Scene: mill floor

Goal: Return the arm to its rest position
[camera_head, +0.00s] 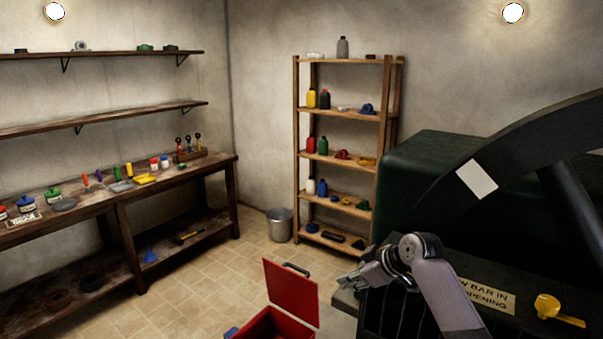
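My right gripper (352,279) is at the end of my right arm, which comes in from the bottom right. It hangs in front of the dark machine, just right of the red toolbox's raised lid. The fingers are small and seen from the side, so I cannot tell whether they are open or shut. I see no object clearly held in them. My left gripper is not in view.
An open red toolbox (292,292) stands at the bottom centre. A dark green machine (430,165) with a large wheel (530,135) fills the right; a yellow scoop (548,307) lies on it. A workbench (125,205), bucket (280,225) and shelf rack (297,150) stand behind. Tiled floor is clear at left centre.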

